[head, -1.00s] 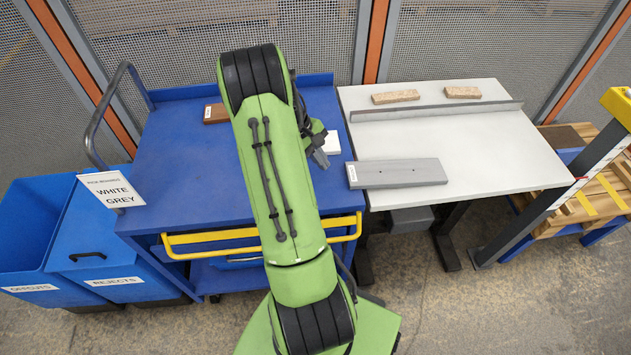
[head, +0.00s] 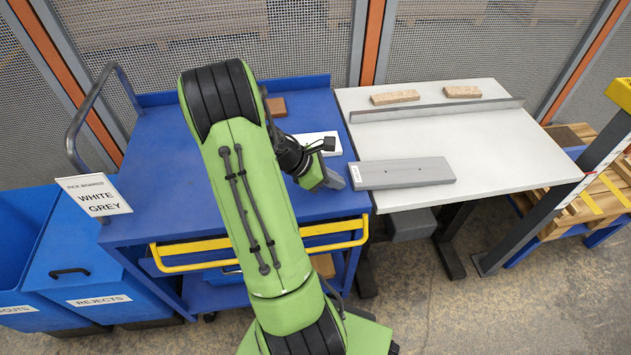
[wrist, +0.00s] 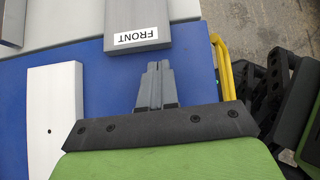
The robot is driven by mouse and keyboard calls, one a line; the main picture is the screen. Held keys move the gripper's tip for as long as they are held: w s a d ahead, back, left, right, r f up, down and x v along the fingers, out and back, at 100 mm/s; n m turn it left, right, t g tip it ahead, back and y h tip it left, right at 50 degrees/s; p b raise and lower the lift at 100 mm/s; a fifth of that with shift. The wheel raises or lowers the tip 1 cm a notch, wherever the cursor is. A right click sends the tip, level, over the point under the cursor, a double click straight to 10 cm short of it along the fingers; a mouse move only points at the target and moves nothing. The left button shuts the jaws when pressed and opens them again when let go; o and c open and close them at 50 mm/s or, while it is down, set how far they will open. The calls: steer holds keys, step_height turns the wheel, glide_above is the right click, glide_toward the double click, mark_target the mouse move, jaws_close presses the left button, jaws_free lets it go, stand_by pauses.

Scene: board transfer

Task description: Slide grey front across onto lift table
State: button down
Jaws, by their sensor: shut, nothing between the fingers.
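The grey front (head: 405,172) is a flat grey board lying on the white lift table (head: 450,130) at its left side. Its labelled left end reaches slightly past the table's left edge, over the blue cart. In the wrist view the FRONT label on the grey front (wrist: 138,22) faces my gripper (wrist: 155,66). My gripper also shows in the head view (head: 338,181), beside that end. Its fingers are shut and empty, with a small visible gap to the board in the wrist view.
A white board (head: 318,143) lies on the blue cart (head: 160,150), left of my gripper. A brown piece (head: 277,107) lies behind. A grey rail (head: 440,110) and two tan blocks sit at the table's back. A yellow handle (head: 200,251) edges the cart.

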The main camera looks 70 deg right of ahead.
mark_target(386, 178)
steer(key=shift+s+d, duration=0.5)
steer(key=shift+s, duration=0.3)
steer(key=shift+s+d+r, duration=0.1)
steer(key=shift+s+d, duration=0.15)
steer(key=shift+s, duration=0.15)
steer(key=s+d+p, duration=0.1)
steer(key=s, duration=0.1)
steer(key=s+d+p, duration=0.2)
steer(key=s, duration=0.1)
steer(key=s+d+p, duration=0.1)
steer(key=s, duration=0.1)
steer(key=shift+s+d, duration=0.3)
steer(key=shift+d, duration=0.1)
steer(key=shift+w, duration=0.2)
